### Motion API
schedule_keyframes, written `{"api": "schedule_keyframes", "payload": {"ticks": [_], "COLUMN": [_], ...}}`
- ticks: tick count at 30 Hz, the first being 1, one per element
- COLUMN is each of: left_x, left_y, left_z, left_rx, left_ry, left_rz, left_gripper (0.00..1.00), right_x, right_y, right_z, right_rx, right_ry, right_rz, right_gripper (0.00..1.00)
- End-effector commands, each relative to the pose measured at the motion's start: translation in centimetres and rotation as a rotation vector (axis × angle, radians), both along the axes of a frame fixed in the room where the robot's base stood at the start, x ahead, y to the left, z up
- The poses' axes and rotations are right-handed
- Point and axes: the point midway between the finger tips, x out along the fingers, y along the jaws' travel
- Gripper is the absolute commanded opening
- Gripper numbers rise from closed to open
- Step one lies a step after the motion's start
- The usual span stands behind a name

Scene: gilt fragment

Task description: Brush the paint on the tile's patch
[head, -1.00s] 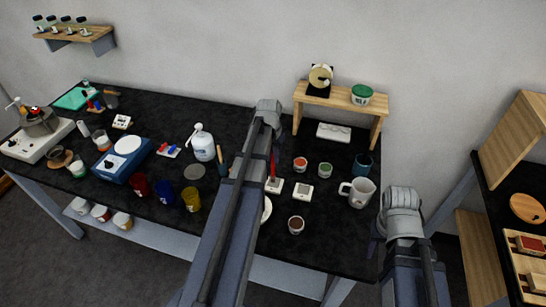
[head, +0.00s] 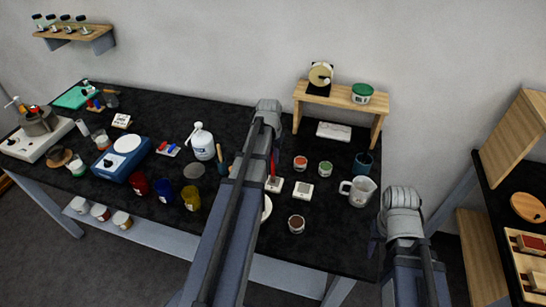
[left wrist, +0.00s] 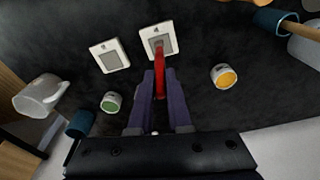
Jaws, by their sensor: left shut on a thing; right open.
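A red brush (left wrist: 160,84) is held between the two purple fingers of my left gripper (left wrist: 160,76). Its far end is over the grey patch of a white tile (left wrist: 170,27); I cannot tell whether it touches. In the head view this tile (head: 275,189) shows beside my left arm, with the red brush (head: 273,166) above it; the arm hides most of the left gripper. A second white tile with a grey patch (left wrist: 110,56) lies beside the first. An orange paint pot (left wrist: 224,76) and a green one (left wrist: 111,102) stand nearby. My right gripper (head: 376,236) is open and partly hidden.
A pitcher (head: 358,191) and a dark blue cup (head: 362,163) stand to the right. A brown-filled pot (head: 296,224) stands near the front edge. A wooden riser (head: 345,100) is behind.

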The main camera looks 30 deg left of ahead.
Motion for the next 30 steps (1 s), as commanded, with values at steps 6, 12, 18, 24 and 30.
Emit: {"api": "schedule_keyframes", "payload": {"ticks": [6, 12, 18, 24, 30], "left_x": [0.0, 0.0, 0.0, 0.1, 1.1], "left_y": [0.0, 0.0, 0.0, 0.0, 0.3], "left_z": [-0.5, -0.9, -1.3, -1.3, -1.2], "left_rx": [0.0, 0.0, 0.0, 0.0, 0.0], "left_ry": [0.0, 0.0, 0.0, 0.0, 0.0], "left_rz": [0.0, 0.0, 0.0, 0.0, 0.0], "left_gripper": [0.0, 0.0, 0.0, 0.0, 0.0], "right_x": [0.0, 0.0, 0.0, 0.0, 0.0], "right_y": [0.0, 0.0, 0.0, 0.0, 0.0], "right_z": [-0.5, -0.9, -1.3, -1.3, -1.2], "right_rx": [0.0, 0.0, 0.0, 0.0, 0.0], "right_ry": [0.0, 0.0, 0.0, 0.0, 0.0], "right_rz": [0.0, 0.0, 0.0, 0.0, 0.0], "right_gripper": [0.5, 0.5, 0.5, 0.5, 0.5]}}
